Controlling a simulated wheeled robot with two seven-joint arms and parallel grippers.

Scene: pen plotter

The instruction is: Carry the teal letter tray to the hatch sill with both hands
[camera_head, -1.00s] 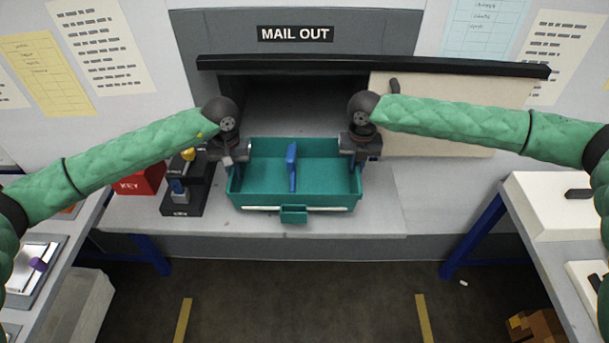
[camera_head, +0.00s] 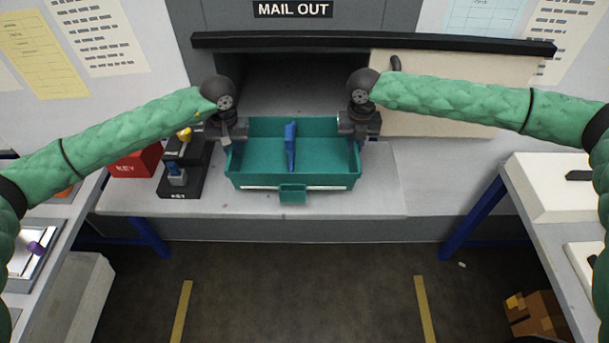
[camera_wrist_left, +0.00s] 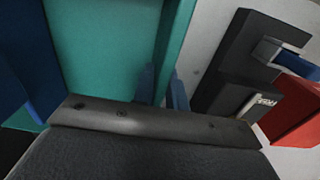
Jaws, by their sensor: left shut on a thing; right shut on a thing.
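The teal letter tray (camera_head: 262,181) is in front of the open hatch under the MAIL OUT sign, over the grey sill (camera_head: 385,190). I cannot tell whether it touches the sill. A blue divider (camera_head: 290,147) stands inside it. My left gripper (camera_head: 232,138) is shut on the tray's left wall, and my right gripper (camera_head: 354,135) is shut on its right wall. In the left wrist view, the fingers (camera_wrist_left: 162,88) straddle the teal wall (camera_wrist_left: 175,40). The tray looks about level.
The sill right of the tray is clear. Side tables flank both sides.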

